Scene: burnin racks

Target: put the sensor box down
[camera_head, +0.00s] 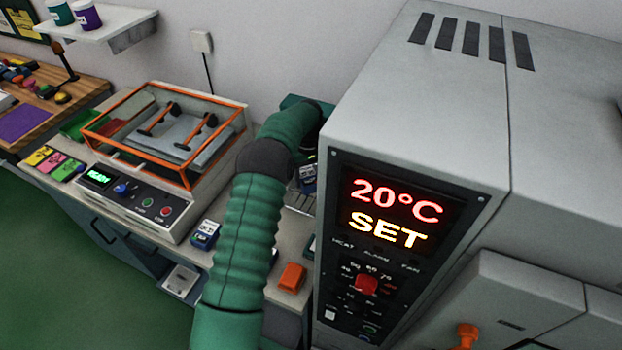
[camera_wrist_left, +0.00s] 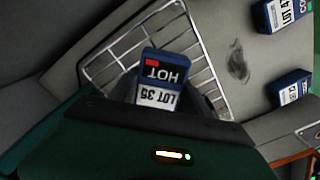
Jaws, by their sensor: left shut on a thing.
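The sensor box (camera_wrist_left: 163,75) is blue with a white label reading "HOT" and "LOT 35" and a red mark. My left gripper (camera_wrist_left: 168,92) is shut on it in the left wrist view. A wire rack (camera_wrist_left: 205,60) lies behind and below the box; I cannot tell whether they touch. In the head view, a blue-and-white box (camera_head: 308,178) shows between my green left arm and the grey oven (camera_head: 325,255), with part of the rack below it. The arm and oven hide most of the gripper there. My right gripper is not in view.
Other boxes lie on the counter, one (camera_head: 205,235) left of my arm and two at the right of the wrist view (camera_wrist_left: 285,14) (camera_wrist_left: 291,88). An orange-framed shaker (camera_head: 170,135) stands at left. An orange block (camera_head: 292,277) sits near the oven, whose display reads 20°C SET.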

